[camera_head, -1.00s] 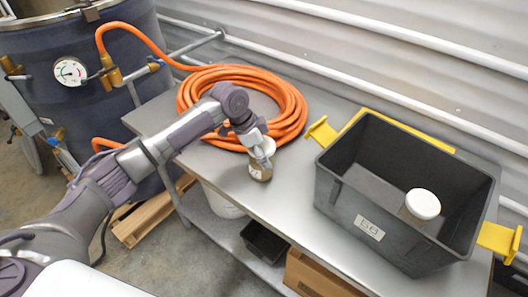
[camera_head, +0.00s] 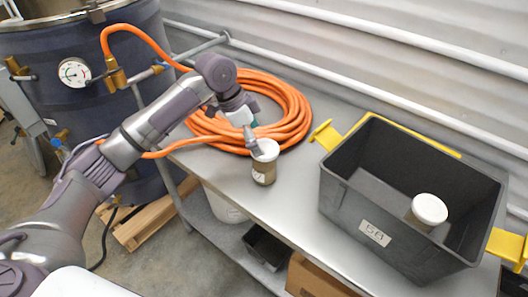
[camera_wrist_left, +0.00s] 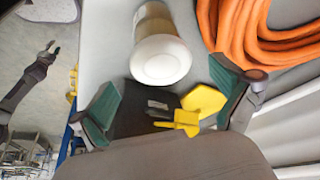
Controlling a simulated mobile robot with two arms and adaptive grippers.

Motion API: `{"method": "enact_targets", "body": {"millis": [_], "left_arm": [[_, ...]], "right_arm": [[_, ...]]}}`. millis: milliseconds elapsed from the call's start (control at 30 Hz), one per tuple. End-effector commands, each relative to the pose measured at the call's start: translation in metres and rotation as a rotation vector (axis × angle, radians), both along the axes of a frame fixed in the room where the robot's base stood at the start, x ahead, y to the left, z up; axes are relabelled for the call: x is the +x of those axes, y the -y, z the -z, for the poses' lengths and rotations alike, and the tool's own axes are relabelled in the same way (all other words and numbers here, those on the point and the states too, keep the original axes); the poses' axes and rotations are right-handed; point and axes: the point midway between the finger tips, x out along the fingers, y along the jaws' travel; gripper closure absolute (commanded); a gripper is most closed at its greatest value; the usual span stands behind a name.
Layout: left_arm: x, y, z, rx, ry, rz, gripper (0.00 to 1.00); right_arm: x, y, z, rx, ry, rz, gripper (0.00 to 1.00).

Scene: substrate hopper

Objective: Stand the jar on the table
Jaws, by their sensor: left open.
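A jar (camera_head: 264,171) with a white lid and brownish contents stands upright on the grey metal table, in front of the orange hose coil. My left gripper (camera_head: 254,142) is open just behind and above its lid, at the upper left. In the left wrist view the jar (camera_wrist_left: 155,20) shows lid-first beyond the gap between the spread green-padded fingers of my left gripper (camera_wrist_left: 168,100), with nothing held. A small dark arm at the left edge of that view ends in my right gripper (camera_wrist_left: 48,52), too small to tell its state.
A grey crate (camera_head: 345,222) with yellow handles stands on the table at the right, holding another white-lidded jar (camera_head: 428,209). The orange hose coil (camera_head: 290,103) lies behind the left gripper. Bare table (camera_head: 290,205) lies between jar and crate.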

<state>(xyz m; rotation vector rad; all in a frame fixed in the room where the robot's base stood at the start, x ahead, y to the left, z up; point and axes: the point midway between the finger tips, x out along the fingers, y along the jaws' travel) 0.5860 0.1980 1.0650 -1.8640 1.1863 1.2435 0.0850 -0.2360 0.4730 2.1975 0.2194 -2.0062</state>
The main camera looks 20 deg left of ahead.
Motion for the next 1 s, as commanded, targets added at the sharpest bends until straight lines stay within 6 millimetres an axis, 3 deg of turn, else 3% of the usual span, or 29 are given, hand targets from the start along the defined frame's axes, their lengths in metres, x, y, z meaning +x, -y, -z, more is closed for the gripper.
{"method": "enact_targets", "body": {"millis": [100, 300, 1000], "left_arm": [[-0.003, -0.008, -0.019, 0.0, 0.003, 0.0, 0.0], [-0.006, -0.014, -0.036, 0.0, 0.0, -0.001, 0.0], [-0.007, -0.014, -0.038, 0.0, 0.0, 0.0, 0.0]], "right_arm": [[0.0, 0.0, 0.005, 0.0, 0.0, 0.0, 0.6], [0.0, -0.001, 0.007, 0.001, 0.001, 0.001, 0.6], [0.001, -0.002, 0.006, 0.002, 0.002, 0.001, 0.6]]}}
